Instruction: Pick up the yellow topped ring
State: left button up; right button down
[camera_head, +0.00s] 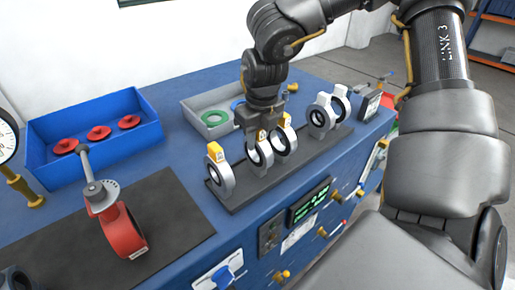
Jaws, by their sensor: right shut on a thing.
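Several upright valve rings stand in a row on a dark rack. One yellow-topped ring (220,172) stands at the near left end. My right gripper (258,139) points down and is shut on the second yellow-topped ring (261,157), whose top is partly hidden by the fingers. Another yellow-topped ring (286,137) stands just to its right. The held ring appears still at rack height; I cannot tell whether it touches the rack (310,163). My left gripper is not in view.
A blue bin (105,160) with red parts stands at the left, and a grey tray (192,124) with green and blue rings behind the rack. A red valve (122,232) with a grey lever is on the black mat (55,262). Rings without yellow tops (318,117) stand at the rack's right end.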

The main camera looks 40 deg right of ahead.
jog(key=shift+r, duration=0.1)
jog(key=shift+w+r, duration=0.1)
jog(key=shift+r, duration=0.2)
notch_tip(320, 180, up, 8)
jog(key=b, duration=0.3)
jog(key=shift+r, duration=0.6)
